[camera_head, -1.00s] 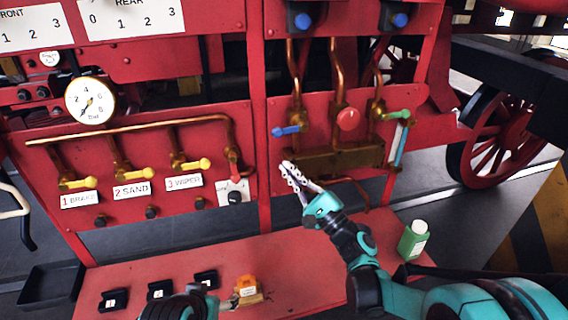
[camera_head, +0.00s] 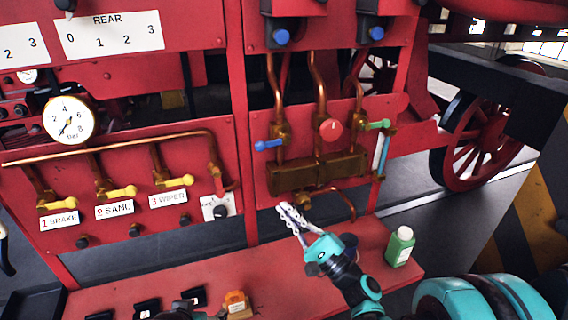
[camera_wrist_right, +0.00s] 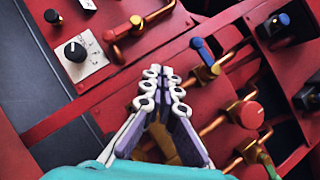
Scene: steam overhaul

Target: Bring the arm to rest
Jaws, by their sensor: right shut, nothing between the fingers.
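My right gripper (camera_head: 290,212) is shut and empty in front of the red panel, below the brass manifold (camera_head: 318,172) and clear of it as far as I can tell. In the right wrist view the same gripper (camera_wrist_right: 162,75) has its fingers together, pointing at the red panel with nothing between them. A small part of my left arm shows at the bottom edge of the head view, beside an orange block (camera_head: 237,301); its fingers cannot be made out.
A red shelf (camera_head: 285,275) runs below, with a green bottle (camera_head: 400,248) at its right and several small black holders at its left. The panel carries a blue lever (camera_head: 268,144), a red knob (camera_head: 330,130), yellow valve handles and a pressure gauge (camera_head: 69,120).

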